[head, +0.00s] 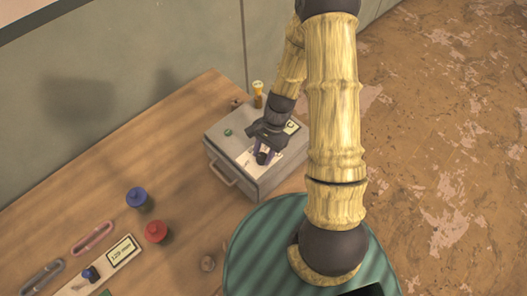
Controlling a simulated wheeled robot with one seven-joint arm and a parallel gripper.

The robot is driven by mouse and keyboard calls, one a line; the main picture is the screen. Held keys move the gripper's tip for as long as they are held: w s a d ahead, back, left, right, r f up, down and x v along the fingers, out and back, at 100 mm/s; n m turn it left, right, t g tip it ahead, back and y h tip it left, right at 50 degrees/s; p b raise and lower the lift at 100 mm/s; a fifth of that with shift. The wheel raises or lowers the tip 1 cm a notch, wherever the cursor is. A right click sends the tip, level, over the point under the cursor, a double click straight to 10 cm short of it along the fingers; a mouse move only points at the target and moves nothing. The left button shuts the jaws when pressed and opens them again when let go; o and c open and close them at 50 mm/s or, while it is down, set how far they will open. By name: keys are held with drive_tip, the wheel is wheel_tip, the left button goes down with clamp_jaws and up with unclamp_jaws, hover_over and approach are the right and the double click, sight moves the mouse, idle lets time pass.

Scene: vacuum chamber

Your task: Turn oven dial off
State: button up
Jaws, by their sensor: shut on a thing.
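The oven (232,136) is a grey box with a front handle, standing on the wooden table against the wall. A white panel (243,161) with a small dark dial (262,158) is on its top. My gripper (263,152) points down over this panel and is shut on the dial. My gripper and wrist cover much of the dial, so which way it is turned cannot be told.
A yellow-topped cylinder (258,94) stands behind the oven. A blue knob (137,197), a red knob (156,231), two carabiner-like loops (92,237) and a labelled panel (119,251) are on the table at lower left. The table between them and the oven is clear.

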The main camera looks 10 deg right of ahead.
drive_tip(key=n+h, duration=0.1)
drive_tip(key=n, duration=0.2)
drive_tip(key=shift+w+a+n+g, duration=0.1)
drive_tip(key=shift+w+n+g, duration=0.05)
drive_tip(key=shift+n+g, duration=0.25)
drive_tip(key=n, duration=0.2)
drive_tip(key=n+h, duration=0.1)
drive_tip(key=n, duration=0.1)
drive_tip(key=shift+a+g+h, duration=0.1)
drive_tip(key=shift+g+h, duration=0.2)
drive_tip(key=o, duration=1)
drive_tip(key=shift+b, duration=0.3)
drive_tip(key=b+v, duration=0.4)
drive_tip(key=v, duration=1.3)
drive_tip(key=shift+w+r, duration=0.15)
drive_tip(key=shift+r, duration=0.05)
